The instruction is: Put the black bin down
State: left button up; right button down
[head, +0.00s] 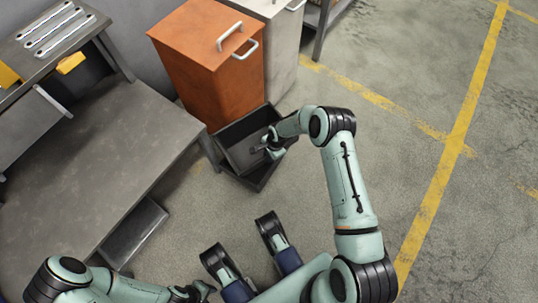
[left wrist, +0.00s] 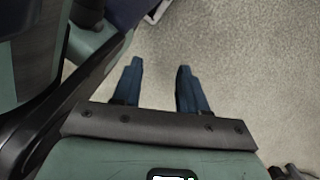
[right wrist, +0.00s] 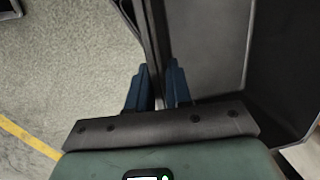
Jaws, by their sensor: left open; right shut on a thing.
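The black bin (head: 240,139) is at the foot of the orange cabinet, open side up. I cannot tell whether it rests on the floor or hangs just above it. My right gripper (head: 270,149) is shut on the bin's wall. In the right wrist view the bin (right wrist: 203,50) fills the right side, and its wall edge runs between the two blue fingers of the gripper (right wrist: 158,85). My left gripper (left wrist: 157,85) is open and empty above bare floor. In the head view it sits low at the bottom edge, partly hidden.
The orange cabinet (head: 212,65) with a pale handle stands right behind the bin, beside a light grey cabinet (head: 281,45). A grey workbench (head: 100,160) stands to the left. Open concrete floor with yellow lines (head: 447,160) lies to the right.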

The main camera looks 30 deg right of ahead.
jog(key=shift+f, duration=0.3)
jog(key=c, duration=1)
grip_release()
jog(key=shift+c, duration=0.2)
jog(key=shift+r, duration=0.15)
pick_arm(q)
jog(key=w+r+t+p, duration=0.2)
jog(key=w+r+p, duration=0.1)
jog(key=w, duration=0.4)
jog(key=shift+d+r+m+t+p, duration=0.3)
jog(key=shift+d+r, duration=0.15)
jog(key=shift+r, duration=0.1)
pick_arm(e)
notch_tip(320, 180, up, 12)
jog(key=s+d, duration=0.1)
jog(key=d, duration=0.1)
jog(key=shift+s+a, duration=0.1)
